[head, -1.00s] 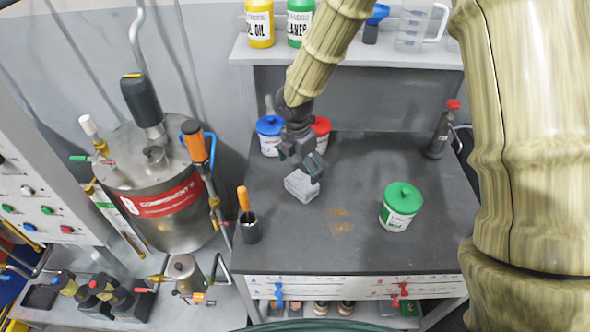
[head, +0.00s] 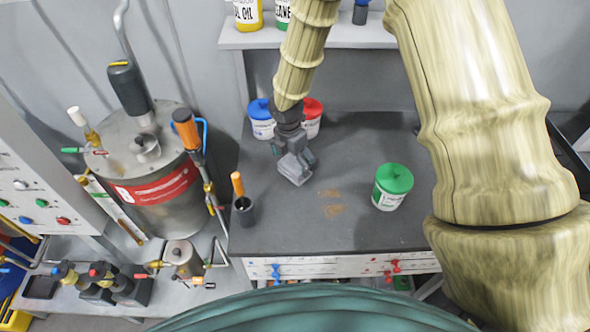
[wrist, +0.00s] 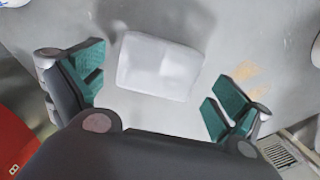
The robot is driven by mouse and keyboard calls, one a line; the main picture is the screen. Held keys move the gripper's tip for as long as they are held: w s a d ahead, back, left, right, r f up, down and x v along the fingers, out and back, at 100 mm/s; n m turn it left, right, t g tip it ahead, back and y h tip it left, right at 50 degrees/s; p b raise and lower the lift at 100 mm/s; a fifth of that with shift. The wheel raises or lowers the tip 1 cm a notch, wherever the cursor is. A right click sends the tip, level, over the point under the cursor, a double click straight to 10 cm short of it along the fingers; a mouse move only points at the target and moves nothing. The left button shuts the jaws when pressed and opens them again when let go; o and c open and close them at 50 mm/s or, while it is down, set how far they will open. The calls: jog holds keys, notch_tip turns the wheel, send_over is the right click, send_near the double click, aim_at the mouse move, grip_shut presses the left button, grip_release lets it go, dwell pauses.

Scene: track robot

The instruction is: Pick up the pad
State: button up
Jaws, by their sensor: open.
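The pad (head: 296,172) is a small pale grey block on the dark worktop. It also shows in the wrist view (wrist: 160,66) as a whitish rounded rectangle, lying beyond and between the spread fingers. My gripper (head: 293,157) is over the pad and hides part of it in the head view. In the wrist view my gripper (wrist: 163,92) is open, with one green-padded finger to each side of the pad. I see no finger touching it.
A green-lidded tub (head: 392,187) stands right of the pad. Blue-lidded (head: 261,120) and red-lidded (head: 311,118) tubs stand behind my gripper. A dark cup with an orange-handled tool (head: 244,209) stands at left. Brown stains (head: 333,210) mark clear worktop between.

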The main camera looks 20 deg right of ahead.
aim_at(294, 164)
jog(key=shift+w+d+f+p, duration=0.1)
jog(key=shift+f+p, duration=0.65)
jog(key=shift+f, duration=1.3)
jog(key=c, duration=0.9)
jog(key=shift+r, duration=0.15)
jog(key=shift+r+b, duration=1.55)
jog(key=shift+r, duration=3.35)
